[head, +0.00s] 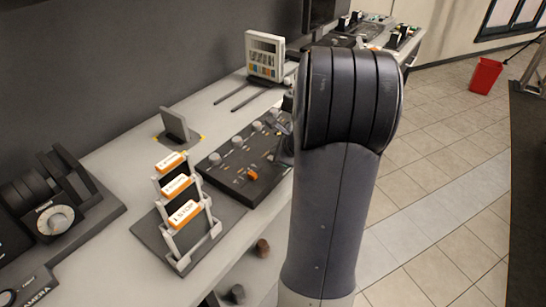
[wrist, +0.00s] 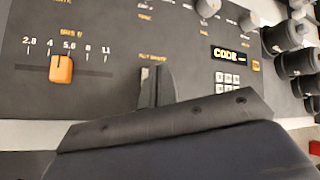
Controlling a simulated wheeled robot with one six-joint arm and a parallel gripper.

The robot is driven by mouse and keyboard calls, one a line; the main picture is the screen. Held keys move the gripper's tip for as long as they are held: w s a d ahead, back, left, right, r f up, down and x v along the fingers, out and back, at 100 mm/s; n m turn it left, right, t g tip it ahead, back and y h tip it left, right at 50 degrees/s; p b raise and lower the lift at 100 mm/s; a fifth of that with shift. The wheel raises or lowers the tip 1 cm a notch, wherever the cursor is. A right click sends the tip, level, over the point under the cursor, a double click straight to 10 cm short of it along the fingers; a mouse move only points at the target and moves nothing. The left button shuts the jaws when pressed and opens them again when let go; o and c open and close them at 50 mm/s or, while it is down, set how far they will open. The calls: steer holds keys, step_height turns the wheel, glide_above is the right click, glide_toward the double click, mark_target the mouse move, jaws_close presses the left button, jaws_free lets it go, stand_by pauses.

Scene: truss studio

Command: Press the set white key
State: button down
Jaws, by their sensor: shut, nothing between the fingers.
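The dark control panel (head: 225,172) lies on the light counter and fills most of the wrist view (wrist: 110,100). A small blurred label (wrist: 152,57), which may read "set white", is printed near its middle. My gripper (wrist: 157,72) is shut and empty, with its fingertips just below that label. The fingers cover the spot there, so the key itself is hidden or nearly so. I cannot tell whether the fingertips touch the panel. In the head view my arm hides most of the gripper.
An orange iris slider (wrist: 61,69) sits left of the fingers. To the right are a "CODE" display (wrist: 230,54), a pale keypad (wrist: 227,79) and an orange button (wrist: 256,51). Dark round knobs (wrist: 285,36) stand at the far right. A rack with orange-edged cards (head: 178,188) stands left of the panel.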

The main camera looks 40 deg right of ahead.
steer(key=shift+f+b, duration=0.3)
steer(key=shift+f, duration=0.05)
steer(key=shift+r, duration=0.1)
stand_by(0.4)
steer(key=shift+r+p, duration=0.7)
steer(key=shift+r, duration=0.05)
step_height(320, 180, up, 5)
steer(key=p, duration=0.4)
stand_by(0.8)
